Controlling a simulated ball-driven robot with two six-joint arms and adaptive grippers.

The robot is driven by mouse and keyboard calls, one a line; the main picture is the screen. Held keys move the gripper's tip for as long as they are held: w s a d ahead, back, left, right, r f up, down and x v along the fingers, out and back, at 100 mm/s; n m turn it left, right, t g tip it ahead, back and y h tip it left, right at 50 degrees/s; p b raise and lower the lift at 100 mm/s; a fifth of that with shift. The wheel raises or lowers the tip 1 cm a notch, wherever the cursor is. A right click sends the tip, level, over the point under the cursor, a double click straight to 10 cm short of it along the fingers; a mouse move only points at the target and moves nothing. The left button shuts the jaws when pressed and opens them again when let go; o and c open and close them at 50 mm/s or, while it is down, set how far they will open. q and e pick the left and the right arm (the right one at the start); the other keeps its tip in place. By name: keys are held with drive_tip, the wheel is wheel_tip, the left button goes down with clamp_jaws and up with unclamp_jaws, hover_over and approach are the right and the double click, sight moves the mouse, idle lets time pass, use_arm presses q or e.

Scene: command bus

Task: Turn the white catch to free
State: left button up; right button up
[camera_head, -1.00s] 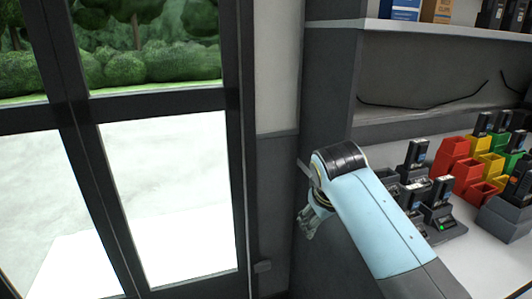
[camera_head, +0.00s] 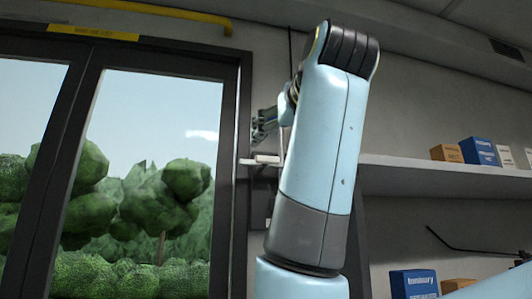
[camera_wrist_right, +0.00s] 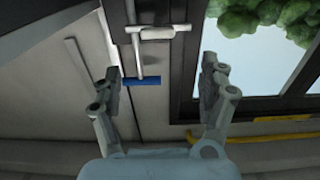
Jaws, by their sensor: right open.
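The white catch (camera_wrist_right: 157,33) is a short white bar lying crosswise on an upright light rod beside the dark door frame in the right wrist view. In the head view, a white bar (camera_head: 262,160) at the door frame's right edge looks like the same catch. My right gripper (camera_wrist_right: 161,68) is open and empty, its fingers spread wide, with the catch beyond the fingertips and apart from them. In the head view my right gripper (camera_head: 262,125) is just above the white bar, partly hidden behind my wrist. My left gripper is not in view.
A blue bar (camera_wrist_right: 140,81) crosses the rod's end between the fingers in the wrist view. The dark-framed glass door (camera_head: 150,150) stands left in the head view. A yellow rail (camera_head: 150,10) runs above it. A shelf (camera_head: 440,175) with small boxes (camera_head: 478,151) is at right.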

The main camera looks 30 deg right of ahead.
sight(269, 157)
drive_tip(key=p+x, duration=0.2)
drive_tip(key=x, duration=0.7)
drive_tip(key=shift+w+d+f, duration=0.1)
drive_tip(key=shift+d, duration=0.1)
drive_tip(key=shift+w+d+p, duration=0.15)
drive_tip(key=shift+w+p, duration=0.15)
drive_tip(key=shift+w, duration=0.3)
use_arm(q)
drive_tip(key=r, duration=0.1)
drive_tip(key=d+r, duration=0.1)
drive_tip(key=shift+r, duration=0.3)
use_arm(e)
drive_tip(key=shift+c, duration=0.9)
drive_tip(key=c, duration=1)
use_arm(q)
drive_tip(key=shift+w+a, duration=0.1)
